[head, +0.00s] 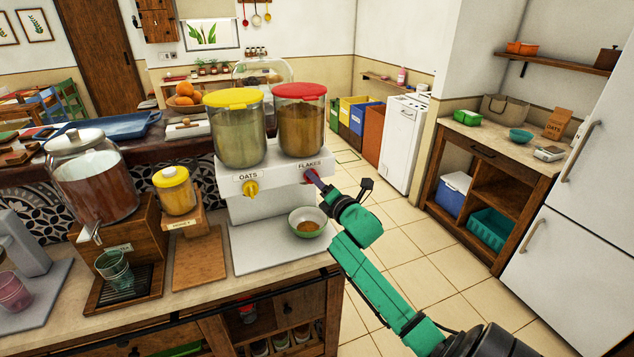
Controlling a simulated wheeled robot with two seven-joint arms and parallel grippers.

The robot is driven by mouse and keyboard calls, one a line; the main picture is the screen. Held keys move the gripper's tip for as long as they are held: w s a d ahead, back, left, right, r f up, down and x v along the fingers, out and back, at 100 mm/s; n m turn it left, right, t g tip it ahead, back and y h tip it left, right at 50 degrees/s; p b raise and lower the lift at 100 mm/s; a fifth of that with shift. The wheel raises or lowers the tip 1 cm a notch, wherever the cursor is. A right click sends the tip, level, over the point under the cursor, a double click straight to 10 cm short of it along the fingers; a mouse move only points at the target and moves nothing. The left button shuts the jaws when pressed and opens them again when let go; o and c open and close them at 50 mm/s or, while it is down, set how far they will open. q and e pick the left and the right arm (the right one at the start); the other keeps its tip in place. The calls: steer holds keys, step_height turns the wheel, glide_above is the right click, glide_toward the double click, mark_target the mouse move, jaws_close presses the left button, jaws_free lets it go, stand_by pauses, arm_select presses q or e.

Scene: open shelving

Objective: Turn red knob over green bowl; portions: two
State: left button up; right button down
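The dispenser (255,160) stands on the counter with two clear canisters. The right canister (300,125) has a red lid and is labelled FLAKES. Its red knob (309,175) is on the front below it, partly hidden by my gripper. The green bowl (294,215) stands upright below that knob on a pale base and holds some brown flakes. My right gripper (314,179) reaches in from the right with its fingertips at the red knob. The fingers are too small to tell whether they are shut on it. My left gripper is out of view.
The left canister (238,130), labelled OATS, has a yellow lid and a yellow knob (251,188). Left of the dispenser stand a honey jar (177,195), a tea dispenser (95,185) and a glass (114,270). The floor to the right is clear.

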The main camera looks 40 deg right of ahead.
steer(key=shift+m, duration=0.3)
steer(key=shift+a+f+m+t+h+b, duration=0.15)
steer(key=shift+m+h+b, duration=0.25)
steer(key=shift+m, duration=2.75)
steer(key=shift+m+t+h+b, duration=0.25)
steer(key=shift+m+h, duration=0.35)
steer(key=shift+m, duration=2.5)
steer(key=shift+a+f+m+t+h+b, duration=0.1)
steer(key=shift+m+h+b, duration=0.3)
steer(key=shift+m, duration=2.75)
steer(key=shift+c, duration=1.7)
jaws_free()
steer(key=shift+w+d, duration=0.1)
